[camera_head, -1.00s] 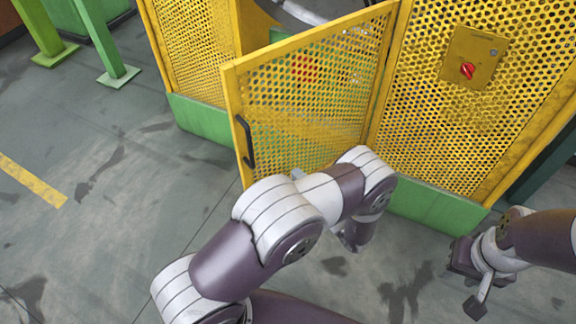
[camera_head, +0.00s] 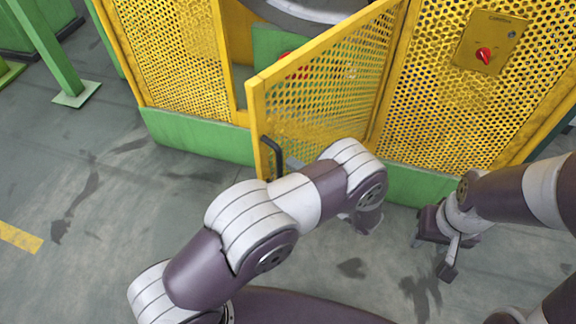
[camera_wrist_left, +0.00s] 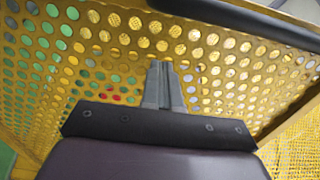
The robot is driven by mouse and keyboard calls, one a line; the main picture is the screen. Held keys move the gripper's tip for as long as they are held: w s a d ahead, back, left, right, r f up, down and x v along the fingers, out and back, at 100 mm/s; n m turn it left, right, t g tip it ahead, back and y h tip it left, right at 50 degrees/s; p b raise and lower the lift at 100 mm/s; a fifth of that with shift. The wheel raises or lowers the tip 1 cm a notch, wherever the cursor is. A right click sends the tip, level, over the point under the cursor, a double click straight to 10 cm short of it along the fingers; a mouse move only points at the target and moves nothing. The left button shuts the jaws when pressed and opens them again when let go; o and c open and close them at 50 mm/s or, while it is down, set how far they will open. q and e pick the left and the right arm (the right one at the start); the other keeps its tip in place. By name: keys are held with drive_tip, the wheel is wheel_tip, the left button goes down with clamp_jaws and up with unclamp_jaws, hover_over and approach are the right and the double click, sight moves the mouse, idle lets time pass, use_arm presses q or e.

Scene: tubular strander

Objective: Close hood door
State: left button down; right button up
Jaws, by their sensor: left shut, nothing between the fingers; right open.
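The hood door (camera_head: 335,100) is a yellow perforated panel standing ajar. Its free left edge stands out toward me, and its right edge meets the yellow guard. A black handle (camera_head: 274,155) is upright near the free edge. In the left wrist view, my left gripper (camera_wrist_left: 164,82) is shut and empty in front of the perforated sheet (camera_wrist_left: 75,55), with the dark handle bar (camera_wrist_left: 250,20) above and to its right. Whether the fingers touch the sheet is unclear. In the head view my left arm mostly hides that gripper. My right gripper (camera_head: 432,256) is open and empty, low at the right.
A fixed guard panel (camera_head: 180,60) stands left of the opening. A panel with a red switch (camera_head: 483,54) is on the right guard. A green skirting (camera_head: 200,137) runs below. A green post (camera_head: 45,50) stands at the left. The floor (camera_head: 120,220) at left is clear.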

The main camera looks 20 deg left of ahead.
use_arm(q)
drive_tip(key=shift+a, duration=0.1)
use_arm(e)
drive_tip(key=shift+w+a+f, duration=0.1)
drive_tip(key=shift+a, duration=0.1)
